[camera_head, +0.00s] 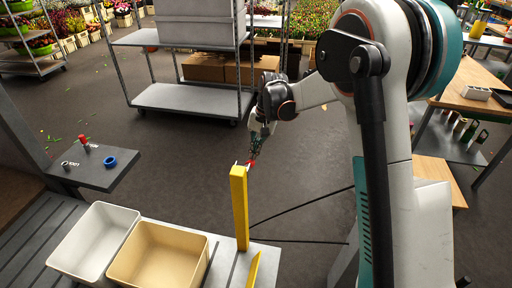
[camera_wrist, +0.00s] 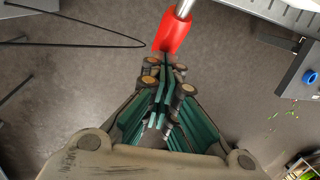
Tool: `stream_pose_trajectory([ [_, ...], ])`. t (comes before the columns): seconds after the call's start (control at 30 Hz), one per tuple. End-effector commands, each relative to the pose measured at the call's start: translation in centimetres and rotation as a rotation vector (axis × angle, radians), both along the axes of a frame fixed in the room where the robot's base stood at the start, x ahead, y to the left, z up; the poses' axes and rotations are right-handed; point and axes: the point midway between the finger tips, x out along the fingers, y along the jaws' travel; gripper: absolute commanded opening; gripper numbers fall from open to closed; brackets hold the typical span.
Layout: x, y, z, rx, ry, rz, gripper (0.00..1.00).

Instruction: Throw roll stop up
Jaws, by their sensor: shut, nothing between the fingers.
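A red handle (camera_wrist: 173,32) on a metal rod shows at the top of the wrist view. In the head view a small red part (camera_head: 250,162) shows at the top of the yellow post (camera_head: 239,208); most of it is hidden by the post and my gripper. My gripper (camera_head: 256,146) is just above the post's top, pointing down. In the wrist view my gripper (camera_wrist: 167,70) is shut and empty, its tips right beside the lower end of the red handle. I cannot tell whether they touch it.
A white bin (camera_head: 93,242) and a tan bin (camera_head: 158,255) stand left of the post. A dark side shelf (camera_head: 105,176) carries a blue ring (camera_head: 110,161) and a red-topped peg (camera_head: 83,141). A wheeled rack (camera_head: 190,98) stands behind on open floor.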

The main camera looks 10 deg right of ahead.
Motion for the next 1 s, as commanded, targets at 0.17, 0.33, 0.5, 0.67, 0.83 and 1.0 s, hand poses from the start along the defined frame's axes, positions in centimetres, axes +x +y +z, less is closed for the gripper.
stream_pose_trajectory([
  [0.17, -0.3, 0.0, -0.7, -0.003, 0.003, 0.002, 0.0],
  [0.33, -0.4, 0.0, -1.0, -0.004, 0.005, 0.003, 0.0],
  [0.5, -0.5, 0.0, -1.1, -0.006, 0.006, 0.004, 0.0],
  [0.67, -0.5, 0.0, -1.1, -0.007, 0.006, 0.005, 0.0],
  [0.83, -0.3, -0.2, -0.4, -0.006, 0.005, 0.005, 0.0],
  [1.0, 0.3, -0.9, 2.3, -0.003, -0.001, 0.002, 0.0],
])
